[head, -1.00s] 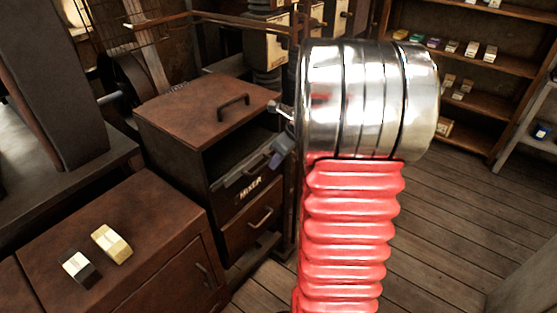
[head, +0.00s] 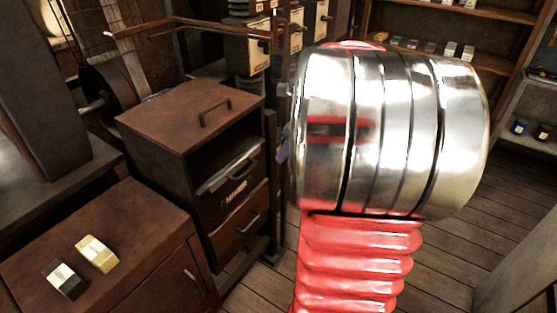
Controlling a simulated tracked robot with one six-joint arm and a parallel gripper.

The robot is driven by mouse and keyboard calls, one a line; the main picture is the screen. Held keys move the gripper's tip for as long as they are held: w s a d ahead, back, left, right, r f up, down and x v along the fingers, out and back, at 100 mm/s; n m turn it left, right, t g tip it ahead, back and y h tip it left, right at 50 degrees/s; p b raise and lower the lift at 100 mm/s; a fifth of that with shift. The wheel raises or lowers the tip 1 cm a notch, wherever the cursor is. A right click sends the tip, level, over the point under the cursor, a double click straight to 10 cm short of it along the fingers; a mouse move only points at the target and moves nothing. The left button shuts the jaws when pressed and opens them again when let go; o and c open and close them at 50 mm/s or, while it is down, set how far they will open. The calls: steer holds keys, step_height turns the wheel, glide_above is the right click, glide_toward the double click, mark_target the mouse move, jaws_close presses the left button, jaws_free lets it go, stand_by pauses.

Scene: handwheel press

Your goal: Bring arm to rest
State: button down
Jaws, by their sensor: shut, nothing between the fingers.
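My arm fills the middle of the head view, with a red ribbed sleeve below a large shiny metal joint. The joint is close to the camera and hides most of what lies behind it. Only a small grey-purple sliver of my gripper (head: 283,150) shows at the joint's left edge, in front of the right side of the mixer cabinet (head: 155,165). My gripper is shut and I see nothing held in it.
A low brown cabinet (head: 140,250) at the lower left bears a dark-and-white block (head: 64,279) and a yellowish block (head: 97,254). Shelves (head: 490,62) with small boxes stand at the back right. Plank floor (head: 450,250) lies open right of my arm.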

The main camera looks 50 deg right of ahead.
steer(key=shift+s+r, duration=0.1)
steer(key=shift+r, duration=0.05)
stand_by(0.6)
steer(key=s+a+r+n, duration=0.1)
steer(key=s+a+n, duration=0.2)
steer(key=a+n, duration=0.8)
steer(key=s+a+r+n, duration=0.1)
steer(key=s+a+n, duration=0.2)
steer(key=a+n, duration=0.8)
steer(key=s+a+r+n+h, duration=0.1)
steer(key=s+a+n, duration=0.2)
steer(key=a+n, duration=0.8)
steer(key=shift+s+n+t, duration=0.3)
